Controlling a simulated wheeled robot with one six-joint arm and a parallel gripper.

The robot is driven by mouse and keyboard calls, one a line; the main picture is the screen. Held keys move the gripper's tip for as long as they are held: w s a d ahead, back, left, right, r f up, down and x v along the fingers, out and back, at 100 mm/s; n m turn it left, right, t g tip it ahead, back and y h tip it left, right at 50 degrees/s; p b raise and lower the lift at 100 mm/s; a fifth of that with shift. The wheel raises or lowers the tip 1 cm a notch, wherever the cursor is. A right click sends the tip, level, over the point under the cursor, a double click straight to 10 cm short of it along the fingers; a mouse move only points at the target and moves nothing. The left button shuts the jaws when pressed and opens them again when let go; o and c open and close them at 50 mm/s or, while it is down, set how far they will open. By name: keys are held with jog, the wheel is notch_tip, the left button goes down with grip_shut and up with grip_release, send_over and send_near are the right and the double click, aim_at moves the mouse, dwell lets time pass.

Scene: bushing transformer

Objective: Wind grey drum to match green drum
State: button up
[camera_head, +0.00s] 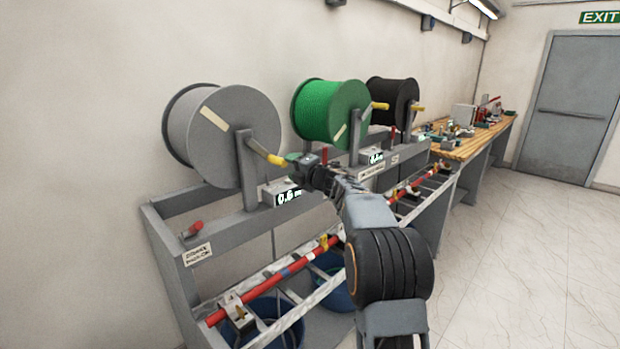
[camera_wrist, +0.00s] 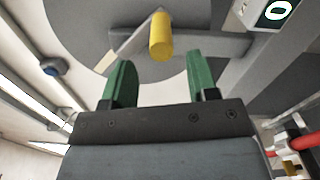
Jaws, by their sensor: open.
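The grey drum (camera_head: 220,140) is at the left of the rack in the head view, with a pale strip on its face and a yellow crank handle (camera_head: 266,153) pointing toward my gripper. The green drum (camera_head: 328,108) stands to its right, also with a pale strip. My gripper (camera_head: 291,158) is just right of the grey drum's handle, apart from it. In the wrist view the open green fingers (camera_wrist: 163,82) point at the grey drum's face (camera_wrist: 105,32), and the yellow handle (camera_wrist: 160,37) is ahead, between the finger lines. A display (camera_head: 289,196) below the grey drum reads about 0.6 m.
A black drum (camera_head: 392,100) stands right of the green one. A red bar (camera_head: 290,268) runs along the rack's lower front above blue bins (camera_head: 272,325). A wooden workbench (camera_head: 470,143) with tools is behind right. The floor at right is clear.

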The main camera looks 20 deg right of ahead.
jog(key=b+v, duration=0.1)
jog(key=v, duration=0.8)
jog(key=shift+s+b, duration=0.2)
jog(key=shift+b, duration=0.1)
jog(key=shift+r, duration=0.1)
